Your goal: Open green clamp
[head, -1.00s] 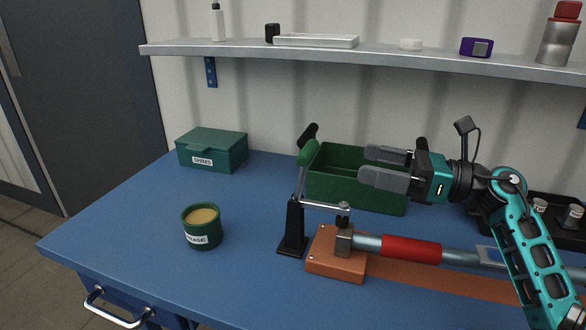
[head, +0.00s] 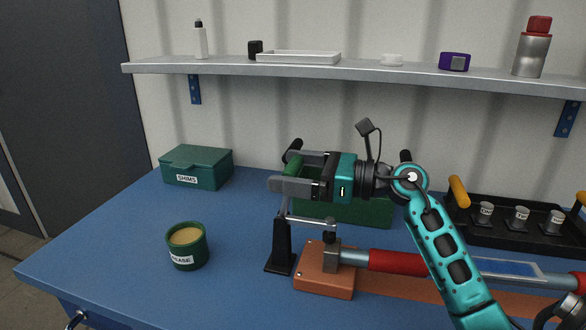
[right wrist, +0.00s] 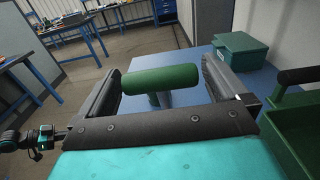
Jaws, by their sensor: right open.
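The green clamp is a toggle clamp with a black base (head: 281,246), a metal arm pressing on the coupler block, and a green handle (head: 292,167) standing up. My right gripper (head: 288,170) is open, with one grey finger on each side of the green handle. In the right wrist view the green handle (right wrist: 160,78) lies crosswise between the two fingers, with a gap visible on each side. The red-sleeved pipe (head: 397,262) rests in the metal block on the orange base (head: 325,282). My left gripper is not in view.
A green crate (head: 345,209) stands just behind the clamp. A grease tin (head: 187,246) and a green shims box (head: 197,166) are on the left. A black rack (head: 500,232) of small cups is at the right.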

